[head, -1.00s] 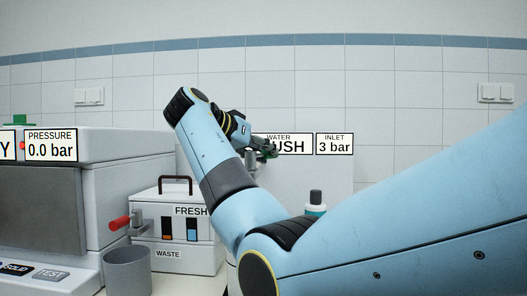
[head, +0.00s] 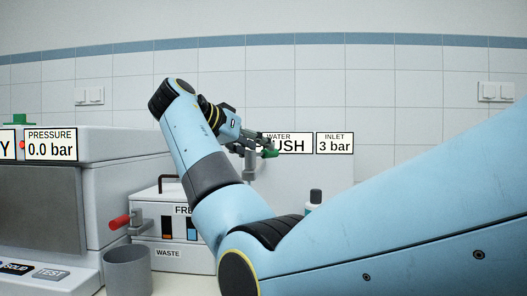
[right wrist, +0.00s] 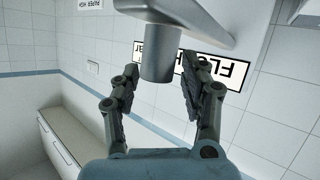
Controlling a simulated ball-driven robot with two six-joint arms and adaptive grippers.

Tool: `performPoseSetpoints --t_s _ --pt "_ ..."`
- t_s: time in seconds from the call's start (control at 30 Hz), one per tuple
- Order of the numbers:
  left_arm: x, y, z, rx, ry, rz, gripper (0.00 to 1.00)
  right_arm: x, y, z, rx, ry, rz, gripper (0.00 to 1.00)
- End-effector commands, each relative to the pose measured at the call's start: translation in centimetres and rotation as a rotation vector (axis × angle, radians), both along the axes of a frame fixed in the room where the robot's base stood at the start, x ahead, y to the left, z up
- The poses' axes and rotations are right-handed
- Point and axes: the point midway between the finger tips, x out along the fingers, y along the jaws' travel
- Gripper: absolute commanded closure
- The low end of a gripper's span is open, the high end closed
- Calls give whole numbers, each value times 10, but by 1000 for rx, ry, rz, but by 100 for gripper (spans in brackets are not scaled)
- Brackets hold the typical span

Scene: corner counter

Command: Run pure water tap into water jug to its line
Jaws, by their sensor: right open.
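My right gripper (head: 262,146) is open beside the tap on the white water unit (head: 335,178). The grey vertical tap spout (head: 249,167) stands just below and behind the fingers. A small green part (head: 270,153) shows at the fingertips; I cannot tell if they touch it. In the right wrist view a grey cylinder (right wrist: 160,55) hangs from a grey bar, between the open fingers as seen. The signs read "FLUSH" (head: 292,146) and "INLET 3 bar" (head: 335,143). I cannot make out the water jug; my right arm hides much of the counter. My left gripper is out of view.
At left stands a large grey machine (head: 120,170) with a "0.0 bar" pressure sign (head: 50,141). A handled box (head: 150,203) and a white-labelled bottle (head: 315,196) stand behind my arm.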

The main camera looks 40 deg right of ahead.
Motion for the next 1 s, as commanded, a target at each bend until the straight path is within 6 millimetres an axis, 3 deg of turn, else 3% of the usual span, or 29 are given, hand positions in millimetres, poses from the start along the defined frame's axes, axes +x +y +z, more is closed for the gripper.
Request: performPoseSetpoints --t_s 0.2,0.4,1.0 --pt "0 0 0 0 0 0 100 -5 49 19 4 -1 5 55" --pt "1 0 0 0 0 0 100 -10 76 30 4 1 3 55" --pt "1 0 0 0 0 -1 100 -11 84 33 1 1 1 55"
